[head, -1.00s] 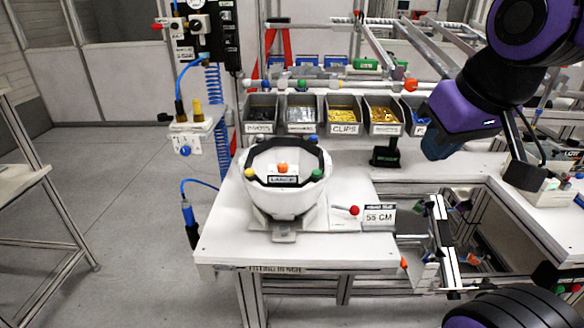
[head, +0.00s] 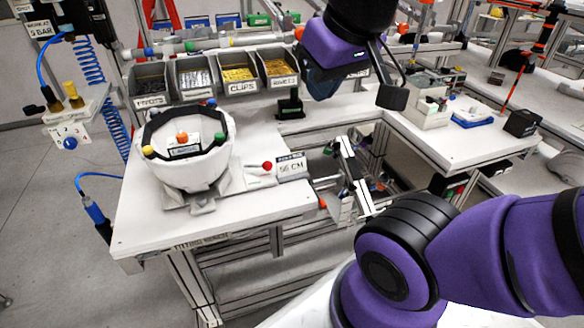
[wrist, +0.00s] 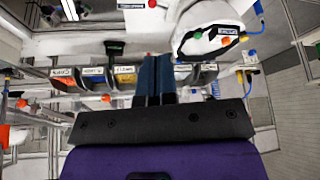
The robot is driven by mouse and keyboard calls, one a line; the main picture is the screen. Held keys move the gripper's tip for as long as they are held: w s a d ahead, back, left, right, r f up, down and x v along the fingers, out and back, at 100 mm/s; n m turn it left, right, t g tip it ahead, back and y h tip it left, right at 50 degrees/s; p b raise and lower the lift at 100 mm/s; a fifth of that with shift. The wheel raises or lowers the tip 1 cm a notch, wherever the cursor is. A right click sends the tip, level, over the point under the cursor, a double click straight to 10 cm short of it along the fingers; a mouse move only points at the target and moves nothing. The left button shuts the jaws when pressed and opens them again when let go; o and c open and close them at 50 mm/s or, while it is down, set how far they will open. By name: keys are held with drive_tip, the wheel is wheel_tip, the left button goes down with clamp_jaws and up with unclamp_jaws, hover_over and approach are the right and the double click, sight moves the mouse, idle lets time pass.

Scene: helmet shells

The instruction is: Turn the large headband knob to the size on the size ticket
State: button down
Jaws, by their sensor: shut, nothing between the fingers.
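A white helmet shell (head: 205,170) sits open side up in a stand on the white bench. Its dark inner rim carries several coloured knobs. An orange knob (head: 182,137) is above a label (head: 185,150), which is too small to read surely now. The shell also shows in the wrist view (wrist: 204,14). A size ticket (head: 291,166) stands right of the shell and reads 55 or 56 CM; the last digit is unclear. My gripper (head: 320,85) is above the bench, right of and behind the shell, apart from it. Its blue fingers (wrist: 154,58) are together and empty.
A row of bins (head: 238,79) stands behind the shell. A small black stand (head: 290,105) is below my gripper. A red-knobbed lever (head: 266,166) lies between shell and ticket. A hose fixture (head: 75,115) is at the left. The bench front is clear.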

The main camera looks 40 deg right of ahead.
drive_tip(key=c, duration=0.9)
unclamp_jaws()
drive_tip(key=shift+c, duration=0.2)
drive_tip(key=m+g, duration=0.2)
drive_tip(key=g, duration=0.3)
hover_over(181, 134)
wheel_tip(181, 134, down, 3)
wheel_tip(181, 134, down, 10)
drive_tip(key=shift+s+f, duration=0.1)
clamp_jaws()
